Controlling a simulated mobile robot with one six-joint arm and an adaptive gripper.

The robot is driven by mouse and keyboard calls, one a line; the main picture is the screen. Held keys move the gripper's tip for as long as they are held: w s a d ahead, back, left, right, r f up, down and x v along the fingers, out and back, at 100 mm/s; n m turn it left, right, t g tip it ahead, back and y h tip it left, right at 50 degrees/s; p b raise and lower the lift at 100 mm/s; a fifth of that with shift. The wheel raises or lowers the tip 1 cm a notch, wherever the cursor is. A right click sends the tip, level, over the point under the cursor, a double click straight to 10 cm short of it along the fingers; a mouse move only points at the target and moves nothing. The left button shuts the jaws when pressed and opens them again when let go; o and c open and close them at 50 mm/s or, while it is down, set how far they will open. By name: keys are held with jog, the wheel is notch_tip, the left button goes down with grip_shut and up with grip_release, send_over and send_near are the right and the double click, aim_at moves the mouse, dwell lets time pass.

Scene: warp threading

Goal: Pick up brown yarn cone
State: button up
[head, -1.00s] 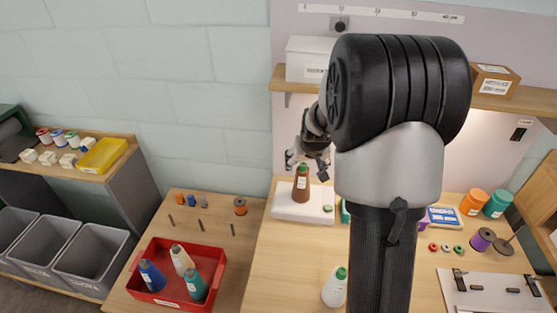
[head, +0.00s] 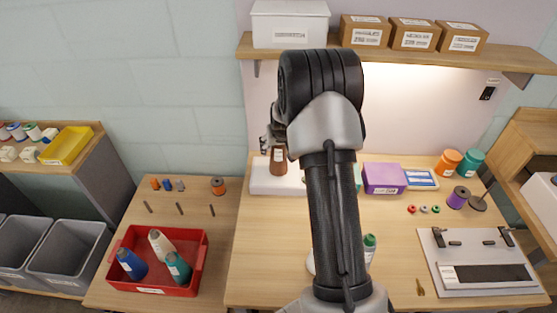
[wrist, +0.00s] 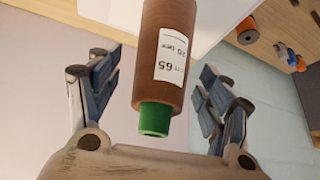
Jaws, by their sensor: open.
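The brown yarn cone (head: 278,161) stands upright on a white block (head: 272,183) at the back of the table. Its top is hidden by my arm in the head view. In the wrist view the brown yarn cone (wrist: 166,58) shows a white label reading 65 and a green tip. My gripper (wrist: 155,84) is open, with one finger on each side of the cone and visible gaps between. In the head view my gripper (head: 268,143) is at the cone's upper part, mostly hidden behind my arm.
A red tray (head: 198,262) with several cones is on the left bench. A shelf (head: 400,57) with boxes hangs above the table. A purple box (head: 384,178) and a white-and-green cone (head: 369,248) stand right of my arm.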

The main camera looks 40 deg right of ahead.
jog(key=x, duration=0.3)
jog(key=shift+w+d+f+b, duration=0.1)
jog(key=shift+w+f+b, duration=0.1)
jog(key=shift+b, duration=0.2)
jog(key=shift+r, duration=0.1)
jog(key=c, duration=1.3)
